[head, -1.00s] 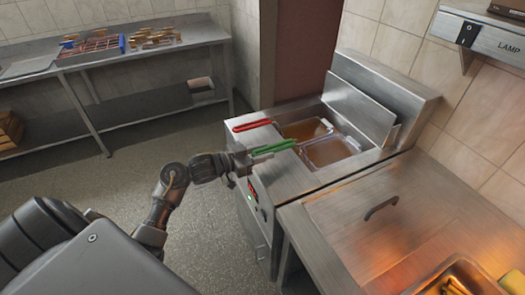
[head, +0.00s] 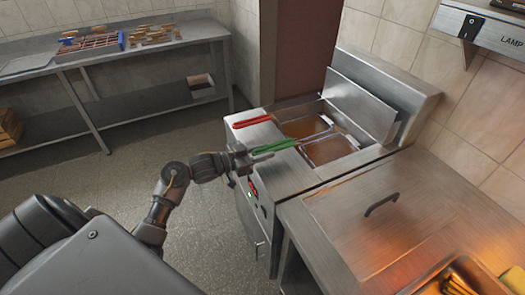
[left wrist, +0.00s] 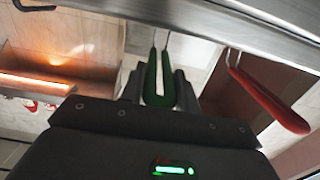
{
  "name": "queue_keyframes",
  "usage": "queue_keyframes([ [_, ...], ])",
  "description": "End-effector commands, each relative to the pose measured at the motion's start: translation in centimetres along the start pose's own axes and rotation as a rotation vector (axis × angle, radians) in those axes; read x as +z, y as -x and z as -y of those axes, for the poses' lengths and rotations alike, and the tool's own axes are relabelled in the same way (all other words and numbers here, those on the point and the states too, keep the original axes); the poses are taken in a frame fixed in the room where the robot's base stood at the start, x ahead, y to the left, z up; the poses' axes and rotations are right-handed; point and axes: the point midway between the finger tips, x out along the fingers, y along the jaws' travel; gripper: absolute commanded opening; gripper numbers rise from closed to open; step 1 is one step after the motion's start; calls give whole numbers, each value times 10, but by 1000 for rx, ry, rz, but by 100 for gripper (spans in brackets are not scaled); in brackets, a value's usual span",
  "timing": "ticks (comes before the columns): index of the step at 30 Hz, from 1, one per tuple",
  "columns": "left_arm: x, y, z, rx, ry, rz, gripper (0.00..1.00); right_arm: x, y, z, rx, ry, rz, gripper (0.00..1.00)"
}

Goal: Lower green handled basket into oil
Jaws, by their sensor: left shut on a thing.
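The green handle (head: 275,146) of a wire basket (head: 327,148) points toward me from the fryer (head: 290,185). My left gripper (head: 248,156) is shut on the green handle near its outer end. In the left wrist view the green handle (left wrist: 158,78) stands between the gripper's fingers (left wrist: 159,92). The basket is at the nearer, right-hand oil well, with brown oil around it; its exact depth is hard to tell. A red handle (head: 252,121) lies beside the green one, over the left part of the fryer, and also shows in the left wrist view (left wrist: 265,95). My right gripper is not in view.
A steel counter (head: 345,235) with a dark handle adjoins the fryer on the right, with a lit tray (head: 455,275) at its corner. A lamp unit (head: 487,32) hangs above. A steel table (head: 110,55) stands at the back left. The floor between is clear.

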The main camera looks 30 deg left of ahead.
Motion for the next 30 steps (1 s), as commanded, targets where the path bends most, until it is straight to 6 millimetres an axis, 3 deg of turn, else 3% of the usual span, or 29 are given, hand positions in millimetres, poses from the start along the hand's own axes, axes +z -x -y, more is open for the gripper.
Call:
queue_keyframes([
  [2, 2, 0, 0, 0, -1, -3, 0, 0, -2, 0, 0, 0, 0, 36],
  [3, 2, 0, 0, 0, -1, -3, 33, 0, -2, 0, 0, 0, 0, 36],
  [9, 2, 0, 0, 0, -1, -2, 57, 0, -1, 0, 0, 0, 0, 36],
  [20, 4, 7, 0, -1, 0, 2, 57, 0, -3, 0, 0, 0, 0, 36],
  [30, 6, 71, 0, -1, -3, 4, 57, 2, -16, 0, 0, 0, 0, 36],
])
